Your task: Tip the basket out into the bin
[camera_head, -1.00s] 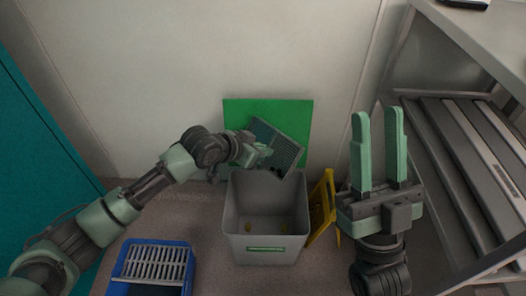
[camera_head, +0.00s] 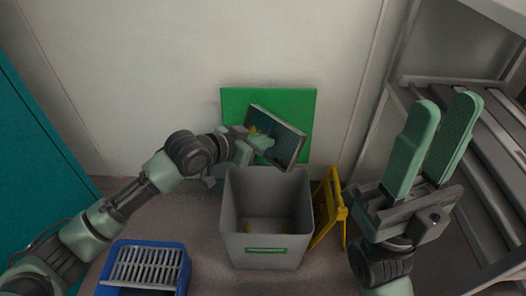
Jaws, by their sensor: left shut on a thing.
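The basket (camera_head: 288,146) is a grey, mesh-bottomed tray held tilted above the back of the bin. Its inside faces me, and a small yellow thing (camera_head: 253,129) shows in it near my gripper. My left gripper (camera_head: 262,142) is shut on the basket's left side. The bin (camera_head: 265,246) is a grey, open-topped box with a green label, upright on the floor. Some small yellow things (camera_head: 247,229) lie at its bottom. My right gripper (camera_head: 432,145) is open and empty, raised to the right of the bin.
A blue crate (camera_head: 184,262) with a white slatted grate stands left of the bin. A yellow folding floor sign (camera_head: 328,210) stands close to the bin's right side. A green panel (camera_head: 237,100) is on the wall behind. Metal shelving (camera_head: 490,150) fills the right side.

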